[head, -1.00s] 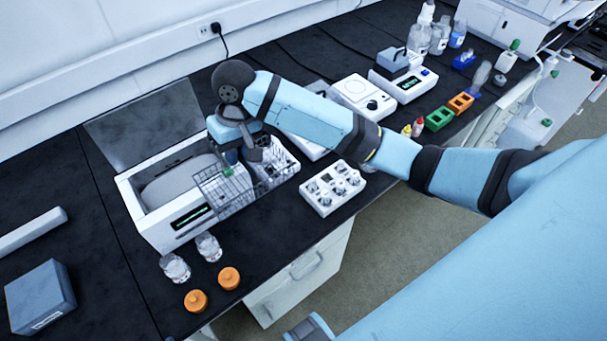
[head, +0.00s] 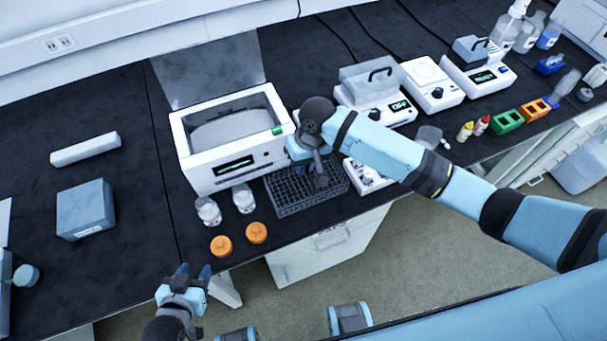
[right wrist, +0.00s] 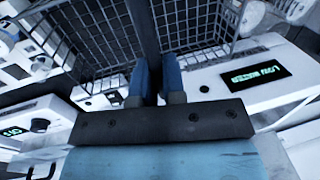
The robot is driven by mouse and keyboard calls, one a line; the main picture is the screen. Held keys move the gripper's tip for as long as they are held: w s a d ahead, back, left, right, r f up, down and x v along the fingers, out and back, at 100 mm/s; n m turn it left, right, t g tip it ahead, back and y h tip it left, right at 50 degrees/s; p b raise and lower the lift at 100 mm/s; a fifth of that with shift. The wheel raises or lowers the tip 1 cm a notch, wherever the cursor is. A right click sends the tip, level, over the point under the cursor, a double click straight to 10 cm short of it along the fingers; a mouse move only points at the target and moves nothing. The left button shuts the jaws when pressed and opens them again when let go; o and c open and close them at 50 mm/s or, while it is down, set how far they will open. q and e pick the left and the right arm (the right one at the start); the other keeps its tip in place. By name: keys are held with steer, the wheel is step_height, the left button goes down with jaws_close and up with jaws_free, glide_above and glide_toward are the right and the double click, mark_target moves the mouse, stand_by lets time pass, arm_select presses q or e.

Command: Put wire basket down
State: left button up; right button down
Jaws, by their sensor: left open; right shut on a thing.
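The wire basket (head: 288,196) is a dark mesh basket at the front right of the white bath (head: 203,178), over the bench's front strip. My right gripper (head: 319,184) is shut on its upright handle. In the right wrist view the two blue fingers (right wrist: 157,75) close on the dark handle bar, with the mesh basket (right wrist: 95,38) around and behind it. The basket looks level and close to the bench top; I cannot tell whether it touches. My left gripper (head: 194,271) is open and empty at the bench's front edge, lower left.
Two glass jars (head: 243,199) and two orange caps (head: 257,233) stand left of the basket. A white rack (head: 362,176) is close on its right, partly hidden by my arm. The bench's front edge (head: 330,211) is near. A grey box (head: 85,209) stands far left, with free bench around it.

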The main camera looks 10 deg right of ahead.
mark_target(301, 183)
steer(key=shift+f, duration=2.6)
steer(key=shift+f, duration=0.15)
steer(key=c, duration=1.2)
jaws_free()
step_height(301, 183, up, 12)
steer(key=d, duration=0.2)
steer(key=shift+w+d, duration=0.15)
steer(key=shift+w, duration=0.05)
